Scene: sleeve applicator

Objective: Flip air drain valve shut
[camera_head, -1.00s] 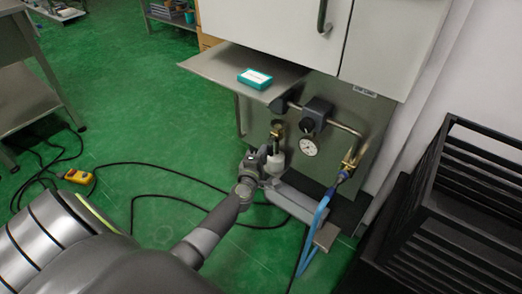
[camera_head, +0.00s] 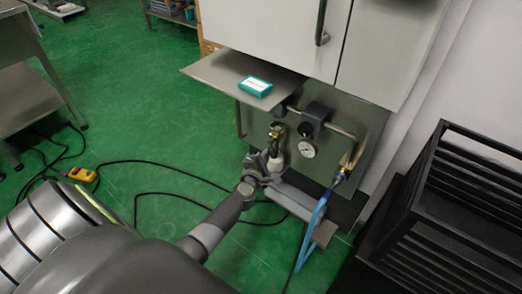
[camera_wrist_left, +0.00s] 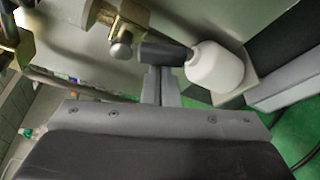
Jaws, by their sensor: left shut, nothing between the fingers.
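A brass valve fitting (camera_head: 277,132) sits on the machine's lower steel panel, above a white bowl (camera_head: 277,162). My left gripper (camera_head: 271,152) is at the front of this fitting, close to the bowl; it is shut and empty. In the left wrist view the dark fingertips (camera_wrist_left: 165,52) lie between a brass block with a round steel knob (camera_wrist_left: 121,50) and the white bowl (camera_wrist_left: 215,67). I cannot tell whether they touch either one. The valve lever's position is not clear. My right gripper is out of view.
A regulator (camera_head: 315,114) and round gauge (camera_head: 307,149) are right of the fitting. A blue hose (camera_head: 313,230) hangs from a brass fitting further right. A shelf (camera_head: 215,72) with a teal box (camera_head: 255,87) juts out above. A black rack (camera_head: 440,215) stands right.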

